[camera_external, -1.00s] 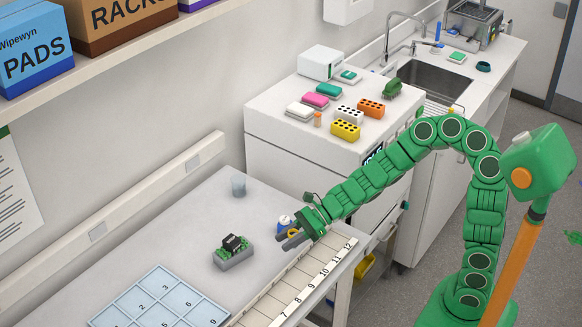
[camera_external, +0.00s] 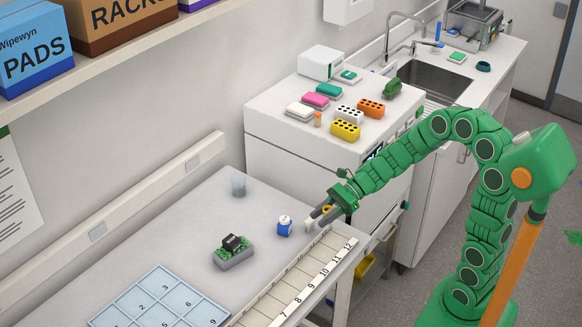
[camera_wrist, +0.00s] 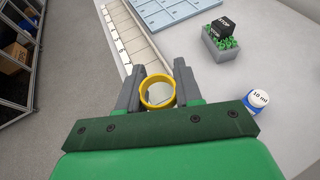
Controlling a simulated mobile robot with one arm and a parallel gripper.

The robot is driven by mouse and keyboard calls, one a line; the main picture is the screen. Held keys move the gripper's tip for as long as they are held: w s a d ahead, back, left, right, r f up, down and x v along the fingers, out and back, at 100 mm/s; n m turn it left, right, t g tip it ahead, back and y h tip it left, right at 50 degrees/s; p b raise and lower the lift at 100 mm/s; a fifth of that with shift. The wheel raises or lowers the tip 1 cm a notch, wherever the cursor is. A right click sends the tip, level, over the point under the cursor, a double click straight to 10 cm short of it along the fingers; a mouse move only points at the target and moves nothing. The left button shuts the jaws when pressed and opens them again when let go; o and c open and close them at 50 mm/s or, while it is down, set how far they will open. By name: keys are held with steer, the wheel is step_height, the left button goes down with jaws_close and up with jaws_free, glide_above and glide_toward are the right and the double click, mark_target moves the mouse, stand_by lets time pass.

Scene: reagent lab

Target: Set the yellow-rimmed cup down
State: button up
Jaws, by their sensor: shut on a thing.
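My gripper (camera_external: 320,213) is shut on the yellow-rimmed cup, near the right end of the bench by the numbered strip. In the wrist view the cup's yellow rim (camera_wrist: 158,77) shows as a ring between the two grey fingers of my gripper (camera_wrist: 158,68), with its pale inside facing the camera. In the external view only a bit of yellow rim (camera_external: 327,209) shows among the fingers. Most of the cup's wall is hidden, and I cannot tell whether its base touches the bench.
A blue-and-white bottle (camera_external: 284,227) stands left of my gripper. A grey rack with green pieces and a black block (camera_external: 236,257), a clear beaker (camera_external: 238,187) and a numbered grid tray (camera_external: 160,277) are further left. Bare bench (camera_external: 205,215) lies between them.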

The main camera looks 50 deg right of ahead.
steer(key=s+d+f+n+g, duration=0.1)
steer(key=s+d+f+g, duration=0.15)
steer(key=s+d, duration=0.8)
glide_above(330, 243)
steer(key=s, duration=0.2)
steer(key=shift+t, duration=0.35)
steer(key=f, duration=0.9)
steer(key=shift+w+f, duration=0.2)
steer(key=shift+w, duration=0.05)
steer(key=shift+w+f, duration=0.65)
steer(key=shift+f, duration=0.35)
steer(key=shift+f+y, duration=0.3)
steer(key=shift+f, duration=1)
steer(key=shift+f, duration=0.15)
steer(key=o, duration=0.7)
steer(key=shift+o, duration=0.2)
